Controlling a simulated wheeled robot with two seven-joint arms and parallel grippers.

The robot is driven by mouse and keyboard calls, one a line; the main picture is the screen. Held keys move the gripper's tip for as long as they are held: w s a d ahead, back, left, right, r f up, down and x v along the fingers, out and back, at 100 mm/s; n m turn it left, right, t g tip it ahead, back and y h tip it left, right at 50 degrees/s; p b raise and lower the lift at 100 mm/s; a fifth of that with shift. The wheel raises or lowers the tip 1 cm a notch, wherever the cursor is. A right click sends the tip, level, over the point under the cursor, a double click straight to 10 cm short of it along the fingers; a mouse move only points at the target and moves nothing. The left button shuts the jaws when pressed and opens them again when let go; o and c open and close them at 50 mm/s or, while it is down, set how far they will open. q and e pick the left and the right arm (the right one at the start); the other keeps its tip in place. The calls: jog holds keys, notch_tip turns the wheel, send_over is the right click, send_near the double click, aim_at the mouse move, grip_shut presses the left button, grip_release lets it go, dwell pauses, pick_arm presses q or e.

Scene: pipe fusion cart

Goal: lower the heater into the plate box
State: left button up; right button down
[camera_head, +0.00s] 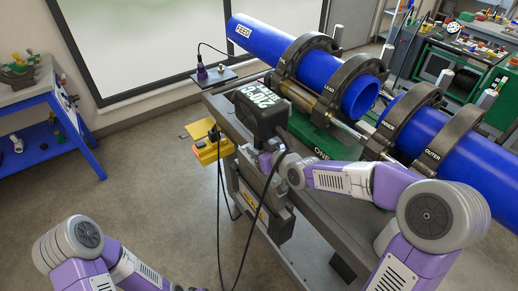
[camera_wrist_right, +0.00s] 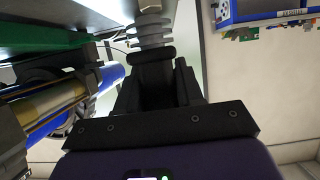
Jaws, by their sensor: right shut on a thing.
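The heater (camera_head: 262,107) shows in the head view as a dark housing with white lettering on top, above the front side of the cart. The grey plate box (camera_head: 262,205) hangs below it on the cart's side, with a yellow label. The heater's lower part is hidden, so I cannot tell how far it is inside the box. My right gripper (camera_head: 270,160) is shut on the heater beside the housing. In the right wrist view its black fingers (camera_wrist_right: 158,90) close around a dark part below a grey ribbed piece (camera_wrist_right: 152,32). My left gripper is out of view; only its arm shows at bottom left.
Blue pipes (camera_head: 265,42) lie in dark clamps (camera_head: 305,62) along the cart behind the heater. Black cables (camera_head: 268,195) hang beside the plate box. A yellow box (camera_head: 210,150) sits to its left. A blue-legged workbench (camera_head: 70,110) stands far left, with open floor between.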

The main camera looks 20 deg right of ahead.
jog(key=shift+w+r, duration=0.15)
jog(key=shift+r, duration=0.45)
jog(key=c, duration=1)
grip_release()
jog(key=o, duration=0.4)
jog(key=shift+s+f, duration=0.2)
jog(key=shift+c, duration=0.2)
jog(key=shift+f, duration=0.1)
jog(key=shift+o, duration=1.2)
jog(key=shift+s+f, duration=0.2)
jog(key=shift+f, duration=0.5)
jog(key=o, duration=0.4)
jog(key=shift+w+r, duration=0.1)
jog(key=shift+r, duration=0.15)
jog(key=shift+r, duration=0.1)
